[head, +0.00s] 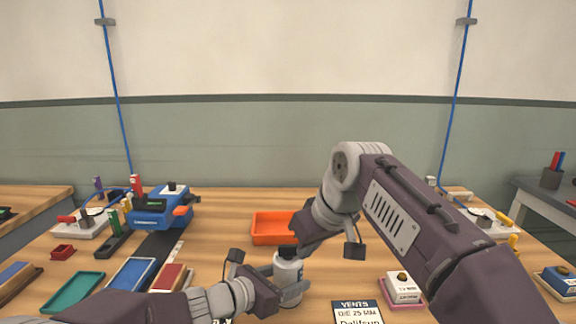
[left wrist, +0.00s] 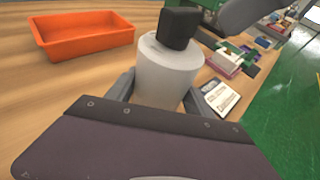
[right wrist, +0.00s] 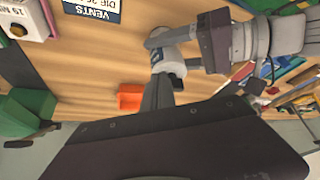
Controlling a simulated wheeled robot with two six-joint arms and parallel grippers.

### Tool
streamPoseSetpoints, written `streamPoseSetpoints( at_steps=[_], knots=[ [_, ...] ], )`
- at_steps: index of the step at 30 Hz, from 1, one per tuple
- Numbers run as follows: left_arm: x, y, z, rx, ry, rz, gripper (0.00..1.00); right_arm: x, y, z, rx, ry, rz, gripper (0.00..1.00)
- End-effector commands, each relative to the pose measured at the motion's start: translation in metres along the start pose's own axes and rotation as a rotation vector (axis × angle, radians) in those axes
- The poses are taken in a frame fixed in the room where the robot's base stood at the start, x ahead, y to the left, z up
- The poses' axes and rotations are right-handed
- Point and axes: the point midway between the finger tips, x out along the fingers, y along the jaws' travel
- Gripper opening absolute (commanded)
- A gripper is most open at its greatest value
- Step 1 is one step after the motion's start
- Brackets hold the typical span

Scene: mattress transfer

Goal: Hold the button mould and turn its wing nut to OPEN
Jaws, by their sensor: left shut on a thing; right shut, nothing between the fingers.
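The button mould (head: 288,272) is a pale grey-white cylinder standing upright at the front middle of the table, with a dark block on top. It also shows in the left wrist view (left wrist: 165,75), where the dark top (left wrist: 180,28) is close. I cannot tell the wing nut's shape or its position. My left gripper (head: 288,290) is shut around the mould's side. My right gripper (head: 296,246) is shut and empty, right by the mould's top; its fingers show in the right wrist view (right wrist: 160,92). I cannot tell whether they touch the top.
An orange tray (head: 262,228) lies just behind the mould. A card reading VENTS, DIE 25 MM (head: 357,311) lies to its right, near a white box on a pink base (head: 402,289). Blue (head: 131,273) and teal (head: 73,291) trays and a blue machine (head: 160,208) are on the left.

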Motion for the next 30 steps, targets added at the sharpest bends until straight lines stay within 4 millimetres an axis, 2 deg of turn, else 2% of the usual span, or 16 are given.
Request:
streamPoseSetpoints(
  at_steps=[9, 12, 23, 24, 26, 30],
  knots=[
    [0.000, 0.000, 0.002, 0.001, -0.004, 0.000, 0.00, -0.040, 0.000, -0.024, -0.001, 0.004, 0.000, 0.00],
    [0.000, 0.000, 0.002, 0.001, -0.004, 0.000, 0.00, -0.047, 0.000, -0.027, 0.000, 0.002, 0.000, 0.00],
    [0.000, 0.000, 0.002, 0.001, -0.004, 0.000, 0.00, -0.050, 0.000, -0.027, 0.000, 0.001, 0.000, 0.00],
    [0.000, 0.000, 0.002, 0.001, -0.004, 0.000, 0.69, -0.050, 0.000, -0.027, 0.000, 0.001, 0.000, 0.00],
    [0.000, 0.000, 0.002, 0.000, -0.003, 0.000, 0.85, -0.050, 0.000, -0.027, -0.001, 0.001, 0.000, 0.00],
    [0.000, 0.000, 0.001, 0.000, -0.002, 0.000, 0.86, -0.050, 0.000, -0.027, -0.001, 0.001, 0.000, 0.00]
  ],
)
